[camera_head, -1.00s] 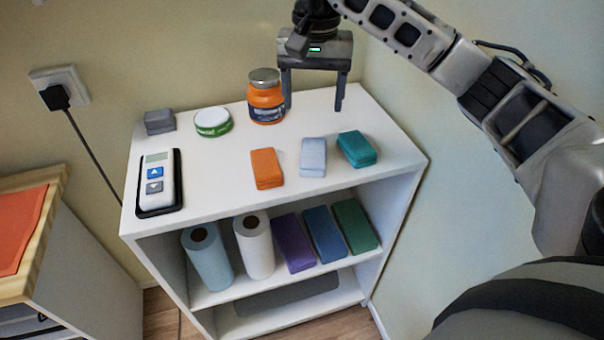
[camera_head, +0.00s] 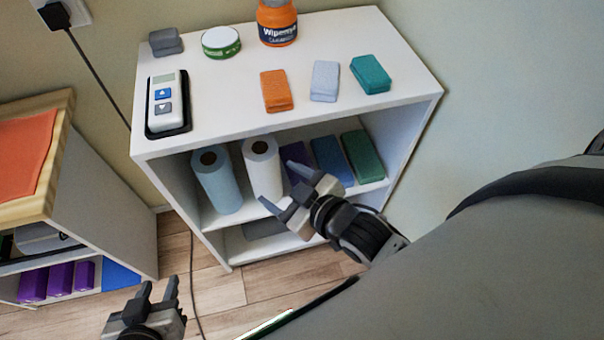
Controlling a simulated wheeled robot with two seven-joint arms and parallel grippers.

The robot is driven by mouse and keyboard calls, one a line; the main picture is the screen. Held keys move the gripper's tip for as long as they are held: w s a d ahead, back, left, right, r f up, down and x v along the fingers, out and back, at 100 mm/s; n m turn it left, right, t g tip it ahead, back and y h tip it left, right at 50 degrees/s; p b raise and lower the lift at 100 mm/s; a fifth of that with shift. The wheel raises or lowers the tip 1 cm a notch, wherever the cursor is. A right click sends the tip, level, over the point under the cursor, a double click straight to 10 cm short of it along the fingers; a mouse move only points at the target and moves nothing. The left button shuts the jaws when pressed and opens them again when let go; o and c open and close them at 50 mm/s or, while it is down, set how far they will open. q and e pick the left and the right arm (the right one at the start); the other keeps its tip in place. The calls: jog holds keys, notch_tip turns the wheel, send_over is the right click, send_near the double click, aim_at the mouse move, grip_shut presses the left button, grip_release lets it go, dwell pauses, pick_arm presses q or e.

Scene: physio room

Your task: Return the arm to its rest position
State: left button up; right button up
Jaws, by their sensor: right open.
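My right gripper (camera_head: 278,184) is open and empty, its fingers spread. In the picture it overlaps the open front of the white shelf unit (camera_head: 223,124), covering part of the lower compartments. Its wrist comes from the lower right. My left gripper (camera_head: 157,291) is at the bottom left, over the wooden floor. Its two fingers point up with a gap between them and nothing in it.
On the shelf top are an orange wipes jar (camera_head: 278,25), a green-and-white tin (camera_head: 221,42), a grey block (camera_head: 165,41), a remote-like device (camera_head: 167,103) and small coloured blocks (camera_head: 276,91). A wooden-topped cabinet (camera_head: 40,190) stands left. Floor (camera_head: 215,290) shows between.

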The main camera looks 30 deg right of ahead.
jog(key=s+f+m+g, duration=0.2)
jog(key=s+f+m, duration=0.1)
jog(key=s+f, duration=0.2)
jog(key=shift+s+d+m+g+h, duration=0.25)
jog(key=shift+d+m+g+h, duration=0.05)
jog(key=shift+d, duration=0.05)
